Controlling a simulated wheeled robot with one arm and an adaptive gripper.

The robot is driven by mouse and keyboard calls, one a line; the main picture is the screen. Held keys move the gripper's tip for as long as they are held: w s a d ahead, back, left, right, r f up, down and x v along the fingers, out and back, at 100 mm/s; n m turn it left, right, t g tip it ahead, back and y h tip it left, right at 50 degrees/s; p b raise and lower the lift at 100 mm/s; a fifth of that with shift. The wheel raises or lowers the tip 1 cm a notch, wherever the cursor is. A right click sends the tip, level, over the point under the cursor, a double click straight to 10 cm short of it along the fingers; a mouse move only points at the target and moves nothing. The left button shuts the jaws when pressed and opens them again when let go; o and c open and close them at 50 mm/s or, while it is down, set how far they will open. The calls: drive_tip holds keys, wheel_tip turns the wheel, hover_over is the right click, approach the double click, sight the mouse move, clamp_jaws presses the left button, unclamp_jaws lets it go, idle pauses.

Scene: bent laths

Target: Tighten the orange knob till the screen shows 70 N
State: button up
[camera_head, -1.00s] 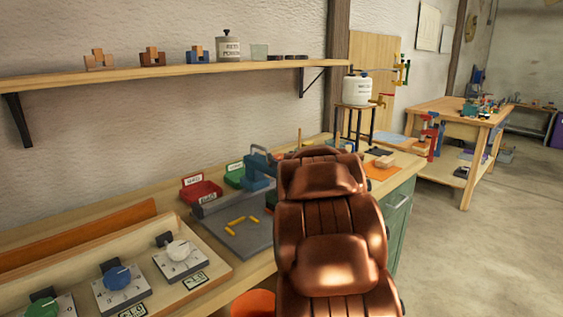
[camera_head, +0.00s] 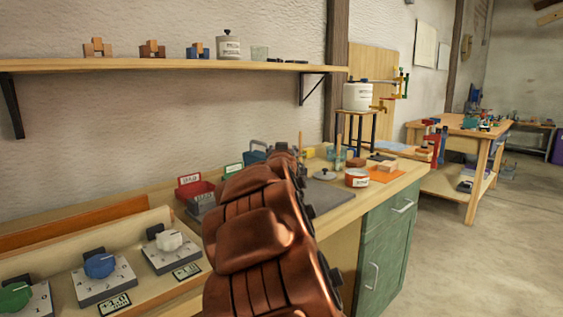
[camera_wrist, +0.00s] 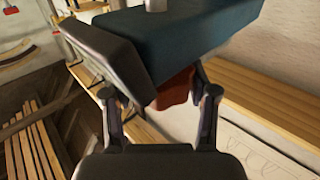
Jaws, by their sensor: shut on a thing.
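In the wrist view my gripper (camera_wrist: 158,92) is shut on the orange knob (camera_wrist: 177,90), which looks dark orange-red and shows only in part between the fingers. The knob sits under a large dark teal body (camera_wrist: 190,38) with a dark grey block (camera_wrist: 110,55) beside it. No readable screen with a force value shows on this body. In the head view a teal device (camera_head: 257,148) shows partly behind my copper-coloured arm. My gripper and the knob are hidden there by the arm.
A red bin (camera_head: 197,188) stands behind. The floor at right is clear.

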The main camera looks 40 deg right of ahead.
idle(0.5)
drive_tip(key=o, duration=1.2)
drive_tip(key=shift+a, duration=0.1)
drive_tip(key=shift+s+a, duration=0.1)
drive_tip(key=v, duration=1.1)
drive_tip(key=shift+s+a, duration=0.15)
drive_tip(key=shift+a, duration=0.25)
